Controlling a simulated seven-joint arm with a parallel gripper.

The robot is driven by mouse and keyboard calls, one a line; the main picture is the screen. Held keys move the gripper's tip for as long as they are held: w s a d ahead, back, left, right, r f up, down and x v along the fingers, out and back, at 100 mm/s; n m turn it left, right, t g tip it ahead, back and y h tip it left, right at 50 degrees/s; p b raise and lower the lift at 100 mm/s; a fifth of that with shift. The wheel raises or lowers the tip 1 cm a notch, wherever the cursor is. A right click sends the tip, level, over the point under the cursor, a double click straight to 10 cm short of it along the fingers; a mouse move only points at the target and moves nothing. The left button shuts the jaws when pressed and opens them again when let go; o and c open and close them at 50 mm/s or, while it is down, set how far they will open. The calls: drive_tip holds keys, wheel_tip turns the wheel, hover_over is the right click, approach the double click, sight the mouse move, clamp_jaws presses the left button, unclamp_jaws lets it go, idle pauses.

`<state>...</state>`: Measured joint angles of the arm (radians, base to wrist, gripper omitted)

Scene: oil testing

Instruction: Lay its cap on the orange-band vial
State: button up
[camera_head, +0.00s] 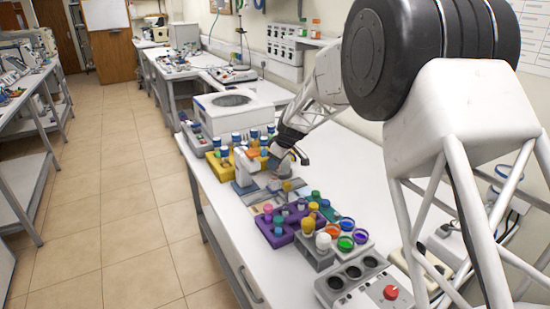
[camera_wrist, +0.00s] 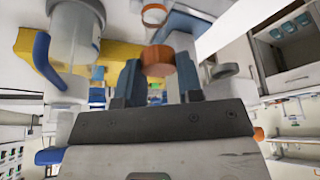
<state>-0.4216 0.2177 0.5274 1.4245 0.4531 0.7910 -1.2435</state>
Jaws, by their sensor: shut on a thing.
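My gripper (camera_wrist: 160,72) is shut on an orange cap (camera_wrist: 157,58), which sits between its two dark fingers in the wrist view. An orange band (camera_wrist: 154,15) shows just beyond the cap, apart from it in the picture; it looks like the band of the orange-band vial, whose body is mostly hidden. In the head view my gripper (camera_head: 281,150) is low over the bench, among the racks and a small grey device. The head view is too small to tell the cap's height above the vial.
A yellow rack (camera_head: 216,167) with blue-capped vials stands to the left. A purple rack (camera_head: 276,238) and several cups of coloured liquid (camera_head: 345,243) stand in front. A grey box with a red knob (camera_head: 390,292) is nearest. The white bench (camera_head: 352,170) is clear to the right.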

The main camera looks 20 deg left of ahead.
drive_tip(key=shift+f, duration=0.45)
drive_tip(key=shift+f, duration=0.7)
idle(1.9)
idle(0.5)
drive_tip(key=o, duration=1.3)
drive_tip(key=shift+r, duration=0.2)
drive_tip(key=shift+r, duration=3.3)
drive_tip(key=shift+d, duration=0.1)
